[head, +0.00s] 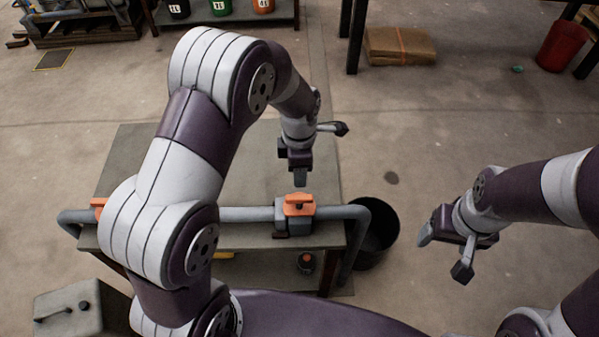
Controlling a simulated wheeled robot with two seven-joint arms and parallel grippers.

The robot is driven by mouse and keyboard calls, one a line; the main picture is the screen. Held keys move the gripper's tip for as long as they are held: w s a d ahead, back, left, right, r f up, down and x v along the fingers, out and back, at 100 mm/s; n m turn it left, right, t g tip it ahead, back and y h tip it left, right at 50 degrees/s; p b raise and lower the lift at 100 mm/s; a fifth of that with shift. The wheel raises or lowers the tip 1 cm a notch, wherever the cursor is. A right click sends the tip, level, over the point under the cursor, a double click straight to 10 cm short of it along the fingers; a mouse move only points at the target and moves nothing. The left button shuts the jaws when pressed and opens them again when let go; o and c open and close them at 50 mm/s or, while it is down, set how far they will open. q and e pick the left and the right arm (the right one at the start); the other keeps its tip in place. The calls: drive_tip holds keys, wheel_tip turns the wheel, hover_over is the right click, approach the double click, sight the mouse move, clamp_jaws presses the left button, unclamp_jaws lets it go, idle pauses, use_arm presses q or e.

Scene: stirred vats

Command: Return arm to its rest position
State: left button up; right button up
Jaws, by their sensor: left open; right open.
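My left arm reaches in from the left over a dark workbench (140,160). My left gripper (306,168) is open and empty. It hangs above and just behind a valve with an orange handle (299,206), with a visible gap between them. The valve sits on a grey pipe (245,214) along the bench's near side. My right gripper (444,254) is open and empty over the floor at the right, clear of the bench. My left arm hides part of the bench and pipe.
A black bin (378,238) stands at the bench's right end. A grey box (80,308) is at the lower left. Behind are a shelf with labelled buckets (221,7), flat cardboard (400,45) and a red bin (562,46). The floor between is mostly clear.

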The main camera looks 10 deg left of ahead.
idle(0.3)
use_arm(q)
drive_tip(key=s+a+r+m, duration=0.2)
drive_tip(key=s+r+m, duration=0.1)
drive_tip(key=s+m, duration=0.4)
drive_tip(key=s+a+r+m+t, duration=0.1)
drive_tip(key=s+a+r+m, duration=0.2)
drive_tip(key=s+m, duration=0.4)
drive_tip(key=r+m, duration=0.1)
drive_tip(key=m, duration=0.6)
drive_tip(key=shift+a+r+m, duration=0.15)
drive_tip(key=shift+a+m, duration=0.15)
drive_tip(key=shift+a, duration=0.05)
